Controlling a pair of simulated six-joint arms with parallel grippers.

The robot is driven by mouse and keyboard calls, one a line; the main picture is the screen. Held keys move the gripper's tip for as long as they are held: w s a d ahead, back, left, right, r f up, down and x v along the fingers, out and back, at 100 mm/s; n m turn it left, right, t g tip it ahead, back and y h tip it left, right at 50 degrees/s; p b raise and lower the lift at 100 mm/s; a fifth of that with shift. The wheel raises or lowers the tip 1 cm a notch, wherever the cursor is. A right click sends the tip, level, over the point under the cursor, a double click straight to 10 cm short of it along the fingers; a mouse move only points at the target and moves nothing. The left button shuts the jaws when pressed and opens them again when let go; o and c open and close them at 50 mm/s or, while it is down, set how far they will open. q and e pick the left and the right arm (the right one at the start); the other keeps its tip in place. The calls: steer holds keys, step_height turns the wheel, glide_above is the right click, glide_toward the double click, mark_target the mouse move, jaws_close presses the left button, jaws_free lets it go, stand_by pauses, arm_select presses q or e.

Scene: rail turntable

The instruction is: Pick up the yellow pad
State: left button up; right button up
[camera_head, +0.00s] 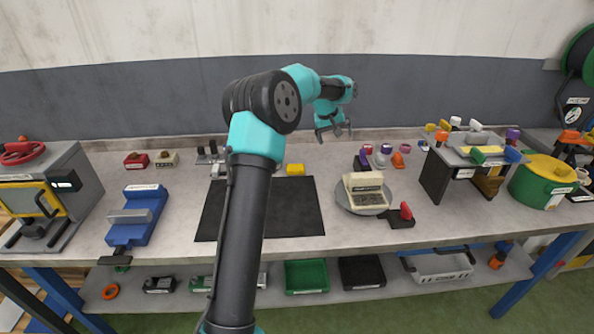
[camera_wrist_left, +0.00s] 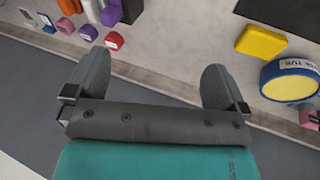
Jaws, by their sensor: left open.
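The yellow pad (camera_head: 295,169) is a small block on the bench at the back edge of the black mat. In the left wrist view the yellow pad (camera_wrist_left: 261,42) lies at the upper right, beyond one fingertip and apart from it. My left gripper (camera_head: 335,133) is open and empty above the rear of the bench, behind and to the right of the pad in the head view. Its two spread fingers also show in the left wrist view (camera_wrist_left: 155,90). My right gripper is not in view.
A round yellow-topped item with a blue side (camera_wrist_left: 291,78) sits near the pad. Purple and orange pieces (camera_wrist_left: 114,40) lie on the other side. The black mat (camera_head: 296,212) is bare where visible. A round plate (camera_head: 345,204) carries a cream box. My left arm hides part of the bench.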

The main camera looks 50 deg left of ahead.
arm_select(q)
steer(key=s+a+n+g+y, duration=0.1)
steer(key=s+a+g, duration=0.3)
steer(key=s+a, duration=0.3)
steer(key=a, duration=0.5)
steer(key=shift+s+r, duration=0.35)
glide_above(295, 167)
step_height(295, 167, down, 12)
steer(key=shift+d+f, duration=0.1)
steer(key=shift+d, duration=0.05)
steer(key=shift+f, duration=2.6)
steer(key=shift+c, duration=0.3)
